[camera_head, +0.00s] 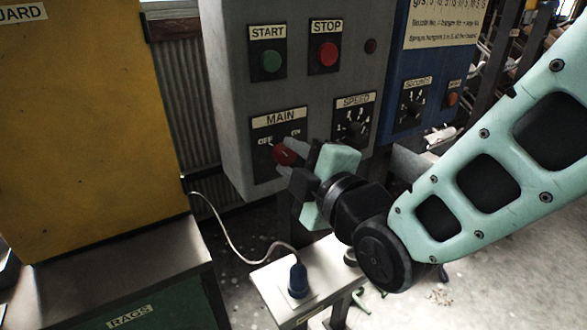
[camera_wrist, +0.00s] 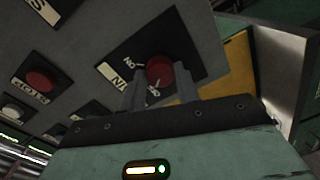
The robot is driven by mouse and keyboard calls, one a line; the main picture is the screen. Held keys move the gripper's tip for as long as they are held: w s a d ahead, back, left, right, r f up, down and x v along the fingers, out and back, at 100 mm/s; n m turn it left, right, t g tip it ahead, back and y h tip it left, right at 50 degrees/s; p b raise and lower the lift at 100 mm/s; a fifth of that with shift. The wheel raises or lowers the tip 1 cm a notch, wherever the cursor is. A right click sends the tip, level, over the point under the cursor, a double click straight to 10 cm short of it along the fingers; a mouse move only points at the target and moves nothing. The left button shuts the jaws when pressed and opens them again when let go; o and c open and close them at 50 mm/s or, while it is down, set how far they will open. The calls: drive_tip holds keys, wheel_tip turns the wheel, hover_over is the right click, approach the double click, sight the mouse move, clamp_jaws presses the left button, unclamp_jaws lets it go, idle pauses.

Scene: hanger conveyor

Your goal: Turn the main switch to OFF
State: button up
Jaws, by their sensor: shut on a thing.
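The main switch (camera_head: 285,153) is a red round knob on a black plate labelled MAIN, with OFF at the left and ON at the right, low on the grey control panel (camera_head: 230,100). My gripper (camera_head: 292,158) reaches it from the lower right, its fingers at the knob's sides. The gripper is shut on the knob. The fingers partly cover the knob, and I cannot tell its exact setting.
Above are a green START button (camera_head: 271,61) and a red STOP button (camera_head: 327,54). A SPEED dial (camera_head: 353,130) is right of the switch. A blue panel (camera_head: 425,90) adjoins. A yellow cabinet (camera_head: 90,120) stands left. A blue plug (camera_head: 298,280) with a white cable sits below.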

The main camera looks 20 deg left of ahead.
drive_tip(key=shift+f+n+b, duration=0.1)
drive_tip(key=shift+n+b, duration=0.25)
drive_tip(key=shift+n, duration=0.45)
drive_tip(key=o, duration=1)
drive_tip(key=shift+c, duration=0.2)
